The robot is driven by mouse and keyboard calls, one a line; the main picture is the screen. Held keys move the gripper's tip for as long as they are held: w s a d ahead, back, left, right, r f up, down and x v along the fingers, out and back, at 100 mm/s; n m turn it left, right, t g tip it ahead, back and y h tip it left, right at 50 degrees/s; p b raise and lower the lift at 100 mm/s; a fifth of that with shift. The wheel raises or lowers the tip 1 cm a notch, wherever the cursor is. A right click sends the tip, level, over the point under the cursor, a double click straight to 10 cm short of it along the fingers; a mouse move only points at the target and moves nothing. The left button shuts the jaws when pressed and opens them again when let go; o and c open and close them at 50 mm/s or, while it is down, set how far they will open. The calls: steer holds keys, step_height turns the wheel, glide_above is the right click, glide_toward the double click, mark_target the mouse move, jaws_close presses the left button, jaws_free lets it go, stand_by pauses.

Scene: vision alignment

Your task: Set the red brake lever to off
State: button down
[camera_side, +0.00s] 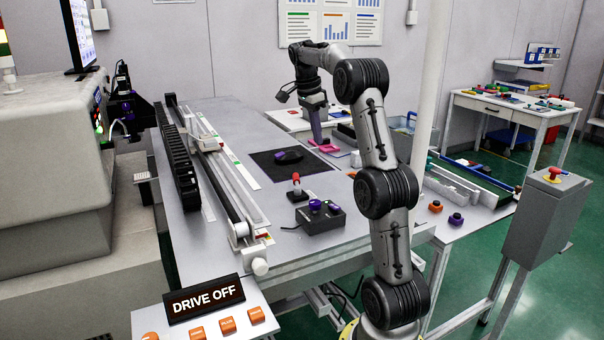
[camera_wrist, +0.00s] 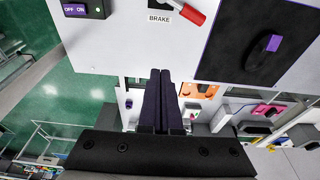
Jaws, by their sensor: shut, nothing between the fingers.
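The red brake lever (camera_side: 296,180) stands on a small black base on the grey table in the side view. In the wrist view the red lever handle (camera_wrist: 188,12) shows at the top edge, tilted, with a white plate marked BRAKE (camera_wrist: 159,19) beside it. Any on or off marks for the lever are cut off or too small to read. My gripper (camera_side: 317,141) is over the far part of the table, behind the lever and apart from it. In the wrist view my gripper (camera_wrist: 160,73) is shut with its dark fingers together and nothing between them.
Pink parts (camera_side: 324,146) lie near my gripper. A long rail (camera_side: 215,160) runs along the left. A sign reads DRIVE OFF (camera_side: 204,299).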

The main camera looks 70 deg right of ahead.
mark_target(297, 183)
steer(key=d+f+m, duration=0.1)
steer(key=f, duration=0.3)
steer(key=d+f+m+g, duration=0.1)
steer(key=f+m, duration=0.1)
steer(key=f, duration=0.3)
steer(key=w+d+f+m, duration=0.1)
steer(key=f, duration=0.4)
steer(key=shift+w+d+f+m+g, duration=0.1)
steer(key=shift+m+g, duration=0.2)
steer(key=shift+g, duration=0.1)
steer(key=shift+w+a+r, duration=0.15)
steer(key=shift+w+a, duration=0.1)
steer(key=shift+w, duration=0.35)
steer(key=shift+w+a+r, duration=0.1)
steer(key=shift+w+a, duration=0.1)
steer(key=shift+w, duration=0.4)
steer(key=shift+w+a+r, duration=0.2)
steer(key=shift+w+a, duration=0.1)
steer(key=shift+w, duration=0.4)
